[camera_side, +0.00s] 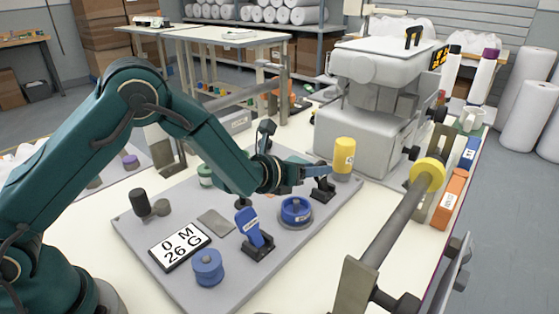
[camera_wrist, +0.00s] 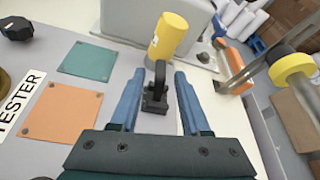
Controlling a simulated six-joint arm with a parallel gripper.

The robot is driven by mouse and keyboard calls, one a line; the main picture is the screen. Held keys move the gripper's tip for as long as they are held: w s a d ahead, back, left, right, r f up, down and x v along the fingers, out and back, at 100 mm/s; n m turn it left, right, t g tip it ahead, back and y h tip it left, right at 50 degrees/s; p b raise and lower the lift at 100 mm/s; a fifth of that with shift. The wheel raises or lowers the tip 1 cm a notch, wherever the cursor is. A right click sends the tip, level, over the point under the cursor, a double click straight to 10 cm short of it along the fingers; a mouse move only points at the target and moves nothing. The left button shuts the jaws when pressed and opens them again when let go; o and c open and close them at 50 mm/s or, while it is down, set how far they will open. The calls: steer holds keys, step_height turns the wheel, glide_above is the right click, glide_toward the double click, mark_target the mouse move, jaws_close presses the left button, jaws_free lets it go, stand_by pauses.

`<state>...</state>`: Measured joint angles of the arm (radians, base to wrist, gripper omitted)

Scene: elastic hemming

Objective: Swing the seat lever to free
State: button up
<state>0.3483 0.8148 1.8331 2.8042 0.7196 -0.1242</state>
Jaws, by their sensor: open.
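A small black lever on a dark base (camera_wrist: 155,98) stands upright between the two blue fingers of my gripper (camera_wrist: 155,78) in the wrist view. The fingers are open, one on each side, with visible gaps. In the side view my gripper (camera_side: 318,172) reaches right to the same black lever (camera_side: 323,188), partly covering its top. A blue lever (camera_side: 249,228) on a dark base leans nearer the front of the grey board. I cannot read which lever is labelled seat.
A yellow cylinder (camera_side: 344,156) stands just behind the black lever. A blue round part (camera_side: 295,212) lies in front. The grey board (camera_side: 205,275) also holds a number plate (camera_side: 180,246) and a blue spool (camera_side: 208,267). A white machine (camera_side: 370,125) rises behind.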

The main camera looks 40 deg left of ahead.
steer(key=shift+v, duration=1.25)
